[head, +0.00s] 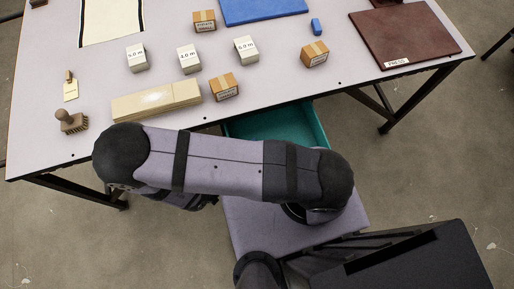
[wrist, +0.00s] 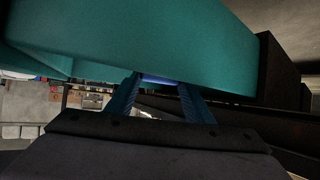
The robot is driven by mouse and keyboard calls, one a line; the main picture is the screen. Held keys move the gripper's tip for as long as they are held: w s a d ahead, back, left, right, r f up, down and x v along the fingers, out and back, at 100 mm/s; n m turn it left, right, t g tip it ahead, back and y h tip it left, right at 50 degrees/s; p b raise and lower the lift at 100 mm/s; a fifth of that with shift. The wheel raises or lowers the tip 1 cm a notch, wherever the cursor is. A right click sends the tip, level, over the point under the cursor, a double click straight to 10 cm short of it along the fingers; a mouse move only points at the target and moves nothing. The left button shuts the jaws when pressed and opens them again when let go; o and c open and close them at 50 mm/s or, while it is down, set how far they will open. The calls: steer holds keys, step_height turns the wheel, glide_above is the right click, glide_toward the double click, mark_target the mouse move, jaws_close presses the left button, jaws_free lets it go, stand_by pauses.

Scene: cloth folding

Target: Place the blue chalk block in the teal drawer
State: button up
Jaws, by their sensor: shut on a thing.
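The blue chalk block (head: 316,26) lies on the table near its back, right of the middle. The teal drawer (head: 308,125) is pulled out from under the table's front edge, its inside partly visible and its near part hidden by my arm. In the wrist view the teal drawer's wall (wrist: 150,40) fills the top. My gripper (wrist: 160,82) has its two blue fingers against the drawer's lower edge, shut on a part of the drawer, likely its handle. The gripped part is mostly hidden. In the head view my gripper is hidden under my arm.
The surface around the chalk block is mostly clear.

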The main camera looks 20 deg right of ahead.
steer(key=shift+f, duration=0.5)
steer(key=o, duration=1)
steer(key=shift+r, duration=0.55)
steer(key=shift+a+r, duration=0.2)
steer(key=shift+r, duration=0.05)
steer(key=v, duration=1.1)
steer(key=shift+s+a, duration=0.2)
steer(key=shift+a, duration=0.05)
